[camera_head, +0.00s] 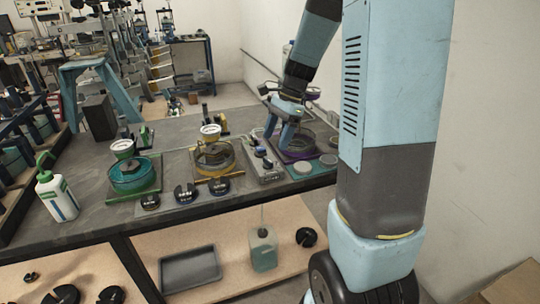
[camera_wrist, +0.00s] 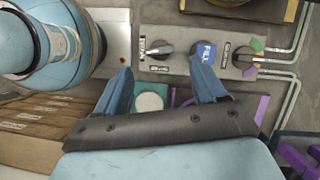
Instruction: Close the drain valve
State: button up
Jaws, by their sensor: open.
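A grey control panel lies on the bench in the head view (camera_head: 266,174) and at the top of the wrist view (camera_wrist: 180,68). The other labels are too small to read, so I cannot tell which knob is the drain valve. My gripper (camera_wrist: 161,66) is open and empty, its blue fingers apart near the panel. In the head view my gripper (camera_head: 278,135) is beside the panel.
A purple-rimmed station (camera_head: 298,158) stands right of the panel. Yellow (camera_head: 213,160) and green (camera_head: 134,177) stations with gauges stand left. Black slotted discs and a white bottle (camera_head: 57,197) are nearby. Pipes (camera_wrist: 285,75) run right of the panel.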

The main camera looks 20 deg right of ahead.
aim_at(268, 159)
jog(key=x, duration=0.6)
jog(key=shift+a+f, duration=0.15)
jog(key=shift+f, duration=0.15)
jog(key=c, duration=1.1)
